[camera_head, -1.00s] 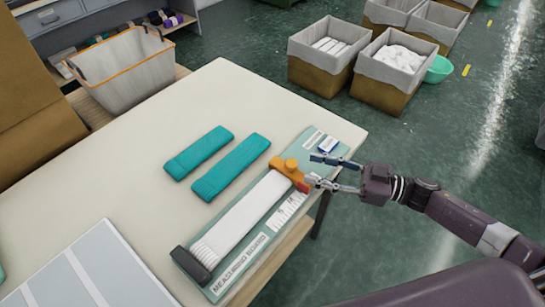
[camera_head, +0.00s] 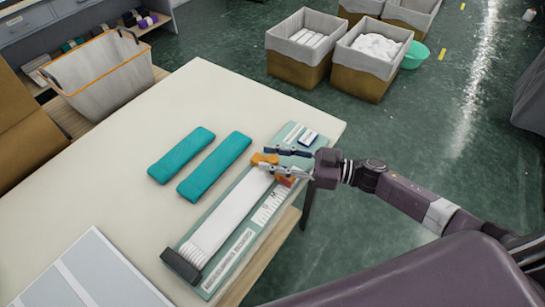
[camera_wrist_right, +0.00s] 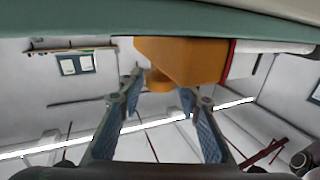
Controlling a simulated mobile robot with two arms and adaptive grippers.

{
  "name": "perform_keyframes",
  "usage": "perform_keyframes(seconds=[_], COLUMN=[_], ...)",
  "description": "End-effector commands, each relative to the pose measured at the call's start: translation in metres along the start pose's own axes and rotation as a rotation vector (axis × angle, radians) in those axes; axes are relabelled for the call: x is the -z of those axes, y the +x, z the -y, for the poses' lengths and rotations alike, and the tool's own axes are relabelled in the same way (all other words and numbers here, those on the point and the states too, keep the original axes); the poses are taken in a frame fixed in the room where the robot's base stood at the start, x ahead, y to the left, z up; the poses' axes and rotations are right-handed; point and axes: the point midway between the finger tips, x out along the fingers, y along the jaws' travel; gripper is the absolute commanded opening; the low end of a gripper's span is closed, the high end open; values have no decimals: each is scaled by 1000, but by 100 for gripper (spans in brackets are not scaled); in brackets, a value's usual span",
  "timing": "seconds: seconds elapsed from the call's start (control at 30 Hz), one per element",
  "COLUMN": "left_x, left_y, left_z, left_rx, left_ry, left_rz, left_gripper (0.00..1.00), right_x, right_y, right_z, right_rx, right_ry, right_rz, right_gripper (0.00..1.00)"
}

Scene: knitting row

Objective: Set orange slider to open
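The orange slider (camera_head: 259,158) sits on the green measuring board (camera_head: 218,279) at the end of the white knitted strip (camera_head: 228,216). My right gripper (camera_head: 284,161) reaches over the board from the right and partly covers the slider. In the right wrist view, the slider's orange body (camera_wrist_right: 185,60) and its rounded knob (camera_wrist_right: 157,81) show. The open fingers (camera_wrist_right: 158,93) stand on either side of the knob, with gaps visible. A red-orange part shows beside the lower finger in the head view. My left gripper is not in view.
Two teal knitted pieces (camera_head: 181,154) lie left of the board. A grey panelled board (camera_head: 88,275) lies at the table's front left. A white basket (camera_head: 103,78) stands beyond the table (camera_head: 212,90). Lined bins (camera_head: 298,66) stand on the floor behind.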

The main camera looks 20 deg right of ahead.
Motion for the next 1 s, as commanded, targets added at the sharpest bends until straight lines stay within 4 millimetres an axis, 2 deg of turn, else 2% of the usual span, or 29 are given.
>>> perform_keyframes(seconds=[0.03, 0.27, 0.53, 0.8, 1.0], left_x=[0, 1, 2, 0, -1], left_y=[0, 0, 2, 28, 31], left_z=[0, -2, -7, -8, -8], left_rx=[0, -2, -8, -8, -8], left_ry=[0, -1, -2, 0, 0], left_rz=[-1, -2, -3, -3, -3], left_gripper=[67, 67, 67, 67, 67], right_x=[0, 0, -1, -5, -1], right_y=[0, 0, -2, -20, -26], right_z=[0, 0, -3, -48, -61], right_rx=[0, 0, -1, -2, -3], right_ry=[0, 0, -1, -4, -1], right_rz=[0, 0, 1, 3, 2], right_gripper=[24, 0, 0, 0, 0])
